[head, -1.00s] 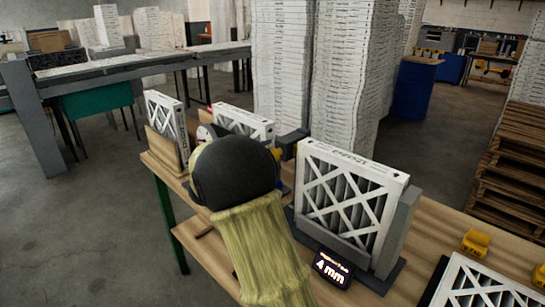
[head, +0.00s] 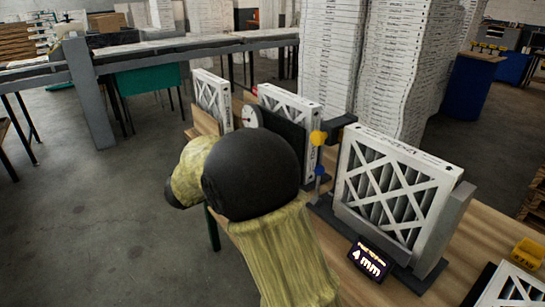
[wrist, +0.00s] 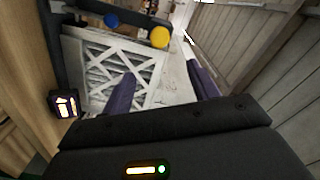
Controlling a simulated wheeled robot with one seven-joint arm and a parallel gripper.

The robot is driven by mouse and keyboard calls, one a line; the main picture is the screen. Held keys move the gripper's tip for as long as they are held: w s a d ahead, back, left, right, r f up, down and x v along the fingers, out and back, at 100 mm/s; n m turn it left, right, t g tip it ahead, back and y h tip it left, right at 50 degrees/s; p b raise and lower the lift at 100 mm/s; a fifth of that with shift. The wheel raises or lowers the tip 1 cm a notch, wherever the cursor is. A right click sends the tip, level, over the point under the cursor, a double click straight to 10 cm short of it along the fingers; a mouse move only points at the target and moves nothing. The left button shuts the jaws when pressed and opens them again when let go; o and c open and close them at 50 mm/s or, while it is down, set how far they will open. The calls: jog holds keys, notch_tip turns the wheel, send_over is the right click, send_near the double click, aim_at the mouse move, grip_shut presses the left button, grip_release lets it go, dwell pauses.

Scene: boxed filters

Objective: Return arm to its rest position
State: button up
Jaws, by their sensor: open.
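My arm, with its black joint and yellow-green sleeve, rises from the bottom middle of the head view over the near edge of the wooden bench (head: 490,235). My gripper (wrist: 164,88) shows in the wrist view, its two purple fingers wide apart with nothing held between them. Beyond the fingers is a white lattice-faced filter (wrist: 105,70). In the head view, the gripper is hidden behind my arm. A white filter (head: 385,185) stands upright in a grey holder (head: 450,225) to the right of my arm.
A small display (head: 370,260) reading 4 mm sits before the holder. Two more filters stand upright behind my arm, at left (head: 212,100) and centre (head: 290,110). A round dial (head: 252,116) is between them. Tall white stacks (head: 335,60) rise behind. Floor at left is clear.

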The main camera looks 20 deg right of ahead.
jog(key=shift+w, duration=0.1)
jog(key=w+r+n+t+y+p, duration=0.2)
jog(key=w+n+t+y+p, duration=0.1)
jog(key=w+n+t+y, duration=0.35)
jog(key=s+a+f+n+g+y+p, duration=0.2)
jog(key=s+f+n+y, duration=0.3)
jog(key=n, duration=0.3)
jog(key=s+a+f+n+g+y+p, duration=0.2)
jog(key=s+f+n+y+p, duration=0.15)
jog(key=s+n+y, duration=0.3)
jog(key=s+d+f+n+g, duration=0.1)
jog(key=s+f+n+g, duration=0.1)
jog(key=s, duration=0.6)
jog(key=s+d+f+n+g+h, duration=0.1)
jog(key=s+d+f+n+g, duration=0.1)
jog(key=s, duration=0.6)
jog(key=shift+n+g+p, duration=0.45)
jog(key=shift+n+g, duration=0.05)
jog(key=shift+g, duration=0.55)
jog(key=shift+w+d+f, duration=0.1)
